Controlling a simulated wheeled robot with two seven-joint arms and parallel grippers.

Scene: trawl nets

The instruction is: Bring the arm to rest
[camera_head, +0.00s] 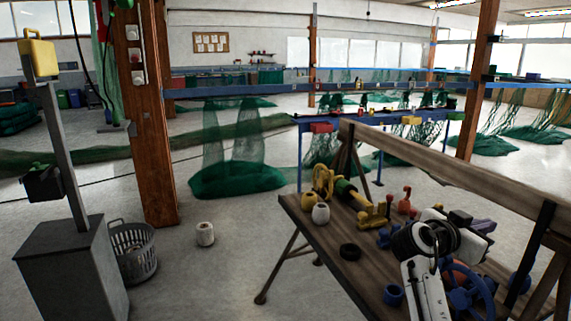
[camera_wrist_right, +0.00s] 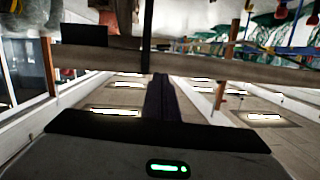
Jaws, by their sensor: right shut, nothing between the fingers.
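My right arm comes in from the bottom right of the head view, white with black joints, over the wooden bench (camera_head: 323,238). Its gripper (camera_head: 463,220) is shut and empty, above the bench's right part; the fingertips are hard to make out. In the right wrist view the dark shut fingers (camera_wrist_right: 160,95) point up the picture with nothing between them. That view is upside down, with ceiling lights low in it. My left gripper is not in view.
A grey basket (camera_head: 133,252) stands at left. Open floor lies left of the bench.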

